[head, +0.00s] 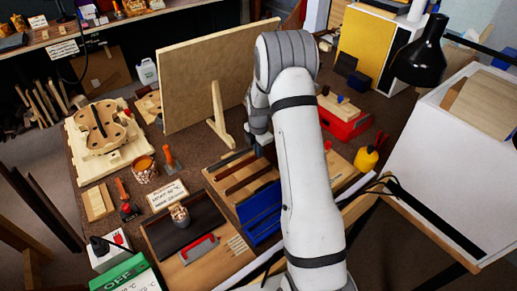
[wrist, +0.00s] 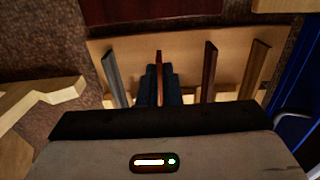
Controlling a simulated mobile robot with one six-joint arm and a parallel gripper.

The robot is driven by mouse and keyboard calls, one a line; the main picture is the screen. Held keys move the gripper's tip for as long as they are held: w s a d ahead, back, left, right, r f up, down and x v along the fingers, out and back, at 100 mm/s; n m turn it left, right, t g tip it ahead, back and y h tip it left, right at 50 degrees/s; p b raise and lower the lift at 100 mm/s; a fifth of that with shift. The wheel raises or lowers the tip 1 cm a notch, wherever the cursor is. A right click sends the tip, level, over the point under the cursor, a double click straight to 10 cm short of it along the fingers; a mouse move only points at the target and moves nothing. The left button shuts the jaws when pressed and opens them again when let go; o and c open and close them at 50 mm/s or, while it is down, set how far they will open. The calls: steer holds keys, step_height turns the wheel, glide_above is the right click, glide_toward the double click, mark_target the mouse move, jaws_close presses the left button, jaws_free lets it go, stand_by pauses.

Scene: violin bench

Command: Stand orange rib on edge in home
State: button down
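In the wrist view the orange rib (wrist: 159,66) is a thin reddish-orange strip standing on edge, seen end-on. My gripper (wrist: 160,75) has its dark fingers close on both sides of it, apparently shut on it. The rib is over a pale wooden board (wrist: 232,52); I cannot tell whether its lower edge touches the board. A grey rib (wrist: 115,76) stands to its left. A dark red rib (wrist: 209,70) and a brown rib (wrist: 255,68) stand to its right. In the head view my gripper (head: 262,150) is mostly hidden behind my arm, over the rib tray (head: 216,186).
A blue open case (head: 262,213) lies just right of the tray. A large upright wooden panel (head: 208,78) with a foot (head: 219,128) stands behind it. A red box (head: 345,122) is beyond my arm. A dark slab (wrist: 150,9) lies past the ribs.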

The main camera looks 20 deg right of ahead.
steer(key=shift+f+b, duration=0.35)
steer(key=shift+f, duration=0.4)
steer(key=c, duration=1.5)
jaws_free()
steer(key=shift+c, duration=0.2)
step_height(320, 180, up, 8)
steer(key=shift+f+b, duration=0.1)
steer(key=shift+b, duration=0.3)
